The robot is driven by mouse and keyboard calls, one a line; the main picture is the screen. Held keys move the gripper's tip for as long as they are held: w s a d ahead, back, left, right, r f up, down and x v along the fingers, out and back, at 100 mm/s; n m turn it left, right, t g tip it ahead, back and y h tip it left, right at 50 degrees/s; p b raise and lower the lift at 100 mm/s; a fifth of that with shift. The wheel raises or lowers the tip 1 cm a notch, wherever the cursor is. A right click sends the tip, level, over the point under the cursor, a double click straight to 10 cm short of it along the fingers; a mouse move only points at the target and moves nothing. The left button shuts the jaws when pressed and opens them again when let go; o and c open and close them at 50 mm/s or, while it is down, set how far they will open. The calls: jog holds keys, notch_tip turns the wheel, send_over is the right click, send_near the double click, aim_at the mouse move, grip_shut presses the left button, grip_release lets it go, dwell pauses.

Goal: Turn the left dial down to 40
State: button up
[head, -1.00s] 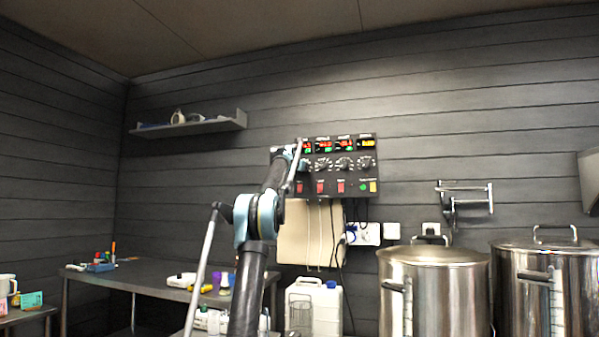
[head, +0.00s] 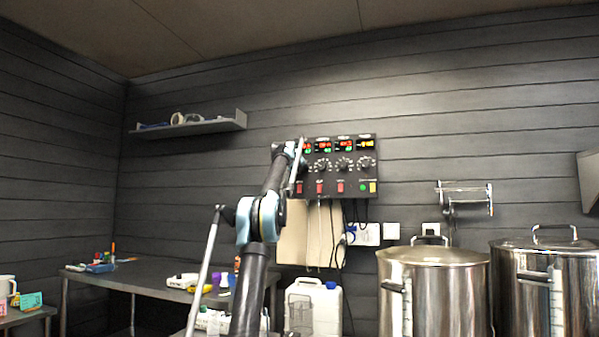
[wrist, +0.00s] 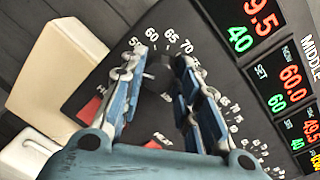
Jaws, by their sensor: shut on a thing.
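The dark control panel (head: 331,176) hangs on the back wall, with a row of dials under lit displays. In the wrist view it appears strongly tilted. My gripper (wrist: 162,66) is at the left dial (wrist: 158,82), its two blue fingers shut on the dark knob from both sides. Scale numbers including 60, 65 and 70 show around the fingertips. The left display (wrist: 255,22) shows red digits ending in 9.5, partly cut off, and a green 40 below. In the head view my gripper (head: 299,152) covers the left dial.
The middle display (wrist: 285,82) reads 60.0 over a green 60. Other dials (head: 344,164) sit close to the right, with red switches (head: 320,187) below. Cables hang under the panel. A steel kettle (head: 434,280) and a white canister (head: 314,308) stand below.

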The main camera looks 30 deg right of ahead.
jog(key=shift+w+a+n, duration=0.2)
jog(key=shift+n, duration=0.5)
jog(key=o, duration=1.1)
jog(key=shift+c, duration=0.2)
jog(key=shift+s, duration=0.1)
jog(key=v, duration=1.2)
